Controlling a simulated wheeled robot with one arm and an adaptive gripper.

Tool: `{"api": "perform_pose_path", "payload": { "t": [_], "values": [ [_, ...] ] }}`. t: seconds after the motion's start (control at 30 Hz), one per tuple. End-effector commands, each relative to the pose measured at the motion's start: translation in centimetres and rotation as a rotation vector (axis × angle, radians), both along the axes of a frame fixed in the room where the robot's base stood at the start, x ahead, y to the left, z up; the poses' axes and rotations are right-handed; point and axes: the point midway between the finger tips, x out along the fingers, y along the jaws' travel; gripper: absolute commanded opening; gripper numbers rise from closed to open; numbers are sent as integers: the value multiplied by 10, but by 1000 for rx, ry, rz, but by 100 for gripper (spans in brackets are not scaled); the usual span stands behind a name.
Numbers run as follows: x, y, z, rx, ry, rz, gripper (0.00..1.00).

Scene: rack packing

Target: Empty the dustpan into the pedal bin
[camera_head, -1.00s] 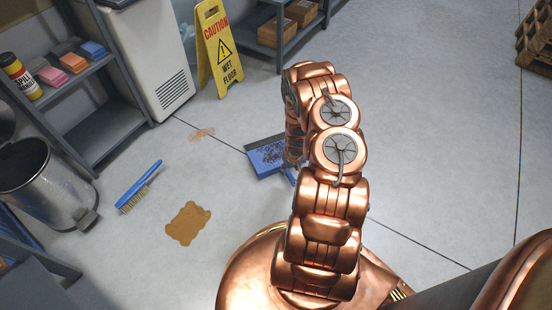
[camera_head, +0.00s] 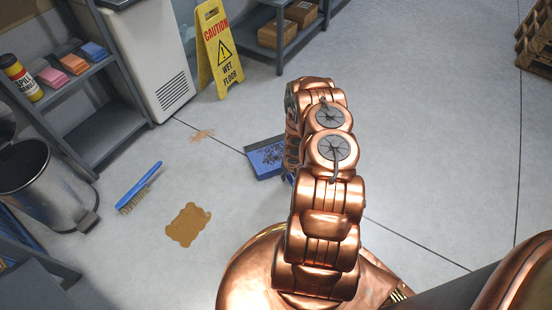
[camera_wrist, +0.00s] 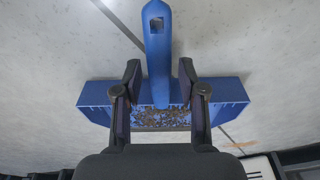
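The blue dustpan (camera_head: 266,160) lies on the floor left of my arm, with dark debris in its pan; its handle is mostly hidden by the arm. In the wrist view the dustpan (camera_wrist: 225,100) has its handle between the two fingers of my gripper (camera_wrist: 160,78). The fingers stand apart on either side of the handle, with small gaps visible. In the head view my gripper is hidden behind the arm. The grey pedal bin (camera_head: 60,195) stands at the left edge, its dark mouth showing and its lid apparently raised.
A blue hand brush (camera_head: 138,188) and a brown spill (camera_head: 188,225) lie between bin and dustpan. A yellow wet-floor sign (camera_head: 218,50) stands behind. A grey shelf (camera_head: 110,130) with a spill-kit bottle and sponges is at left.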

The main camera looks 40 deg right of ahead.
Motion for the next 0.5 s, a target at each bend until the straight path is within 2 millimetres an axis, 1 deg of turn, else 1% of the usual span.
{"api": "perform_pose_path", "payload": {
  "t": [0.03, 0.33, 0.5],
  "values": [
    [0, 0, 0, 0, 0, 0, 32],
    [0, 0, 0, 0, 0, 0, 1],
    [0, 0, 0, 0, 0, -1, 0]
  ]
}}
